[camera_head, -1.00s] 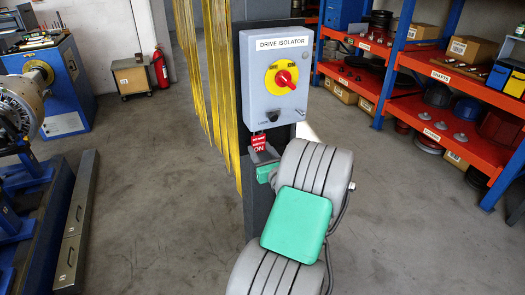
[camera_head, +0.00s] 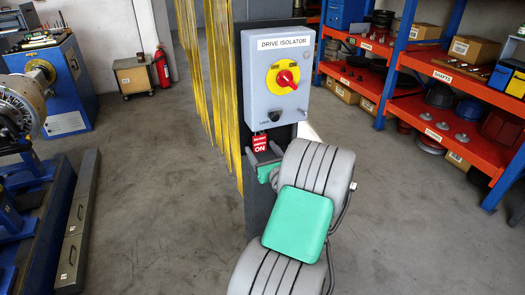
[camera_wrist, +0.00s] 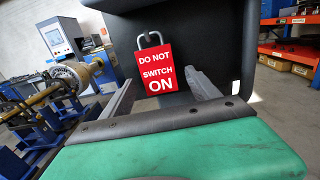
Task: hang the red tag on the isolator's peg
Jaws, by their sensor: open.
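The red tag (camera_head: 260,142) hangs upright just below the grey drive isolator box (camera_head: 276,75), in front of its dark post. In the wrist view the tag (camera_wrist: 167,70) reads "DO NOT SWITCH ON" and has a grey loop (camera_wrist: 149,39) at its top. I cannot make out the peg inside the loop. My gripper (camera_wrist: 163,91) is open, with one finger on each side below the tag and a gap between them and it. In the head view my gripper (camera_head: 264,160) is just under the tag.
The isolator has a red rotary switch (camera_head: 287,78) on a yellow plate. Yellow strip curtains (camera_head: 205,80) hang just left of the post. Orange shelves (camera_head: 440,115) stand to the right and a blue machine (camera_head: 68,85) to the left. The floor between is clear.

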